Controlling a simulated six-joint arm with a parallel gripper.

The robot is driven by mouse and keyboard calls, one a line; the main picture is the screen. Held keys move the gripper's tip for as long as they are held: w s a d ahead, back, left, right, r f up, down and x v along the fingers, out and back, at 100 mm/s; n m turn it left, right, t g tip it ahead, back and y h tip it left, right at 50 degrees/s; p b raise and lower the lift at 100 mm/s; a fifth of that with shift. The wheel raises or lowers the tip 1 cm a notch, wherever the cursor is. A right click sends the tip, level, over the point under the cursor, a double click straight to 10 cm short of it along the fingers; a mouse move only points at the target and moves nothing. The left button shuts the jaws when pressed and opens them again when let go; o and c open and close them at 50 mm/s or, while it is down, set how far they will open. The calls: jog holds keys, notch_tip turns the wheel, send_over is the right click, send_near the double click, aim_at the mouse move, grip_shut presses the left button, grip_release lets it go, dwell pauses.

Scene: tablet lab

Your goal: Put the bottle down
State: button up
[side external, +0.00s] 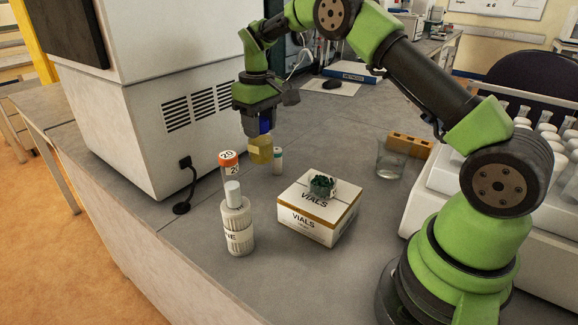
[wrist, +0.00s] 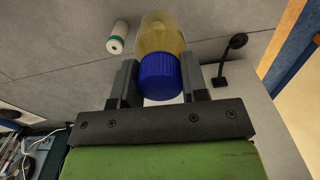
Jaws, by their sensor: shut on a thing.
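The bottle (side external: 260,150) has clear walls, yellowish contents and a blue cap. It hangs upright below my gripper (side external: 264,124) in the side view, near the white machine. In the wrist view the bottle (wrist: 162,34) lies between the two grey fingers of my gripper (wrist: 160,82), which are shut on it around the blue cap (wrist: 160,77). The bottle's base is near the bench top (side external: 200,262); I cannot tell whether it touches.
A small white tube with a teal band (side external: 278,160) stands close beside the bottle. An orange-capped container (side external: 229,165), a white bottle (side external: 237,222) and a vials box (side external: 318,212) stand nearer. A beaker (side external: 391,160) is to the right. The white machine (side external: 150,110) is on the left.

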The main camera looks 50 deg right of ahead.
jog(key=s+d+m, duration=0.1)
jog(key=s+d, duration=0.2)
jog(key=d, duration=0.4)
jog(key=s+d, duration=0.2)
jog(key=d, duration=0.5)
jog(key=shift+s+d+f, duration=0.1)
jog(key=shift+d+f, duration=0.05)
jog(key=shift+f, duration=2.2)
jog(key=shift+s+d+f, duration=0.1)
jog(key=shift+d+f, duration=0.05)
jog(key=shift+f, duration=2.2)
jog(key=shift+f, duration=0.15)
jog(key=o, duration=1.2)
